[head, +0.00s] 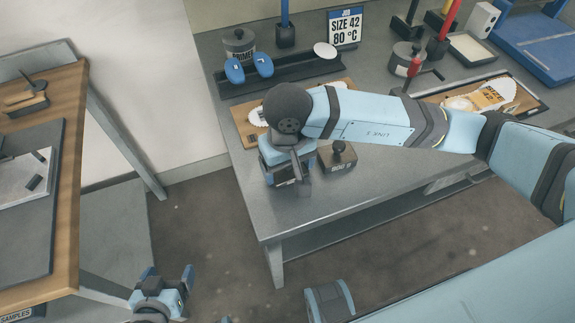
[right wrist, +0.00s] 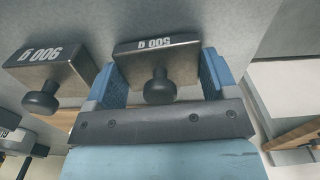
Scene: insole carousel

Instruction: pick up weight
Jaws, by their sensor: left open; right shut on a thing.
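My right gripper (head: 287,172) is over the near left corner of the grey table. In the right wrist view it (right wrist: 158,80) is shut on a grey block weight marked 500 g (right wrist: 183,66), with a dark round knob. Its blue fingers are on either side of the block. The head view hides most of this weight behind the gripper, and I cannot tell whether it touches the table. A second knobbed weight (head: 337,161), apparently marked 900 g, stands just right of the gripper; it also shows in the right wrist view (right wrist: 52,72). My left gripper (head: 167,280) is open and empty, low between the tables.
Behind my right arm are a wooden board (head: 243,122), a black rack (head: 290,75) with blue insoles, a pot (head: 240,42) and a SIZE 42 80 °C sign (head: 345,26). A wooden-topped table (head: 66,140) is at left. The grey table's front left corner (head: 268,215) is clear.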

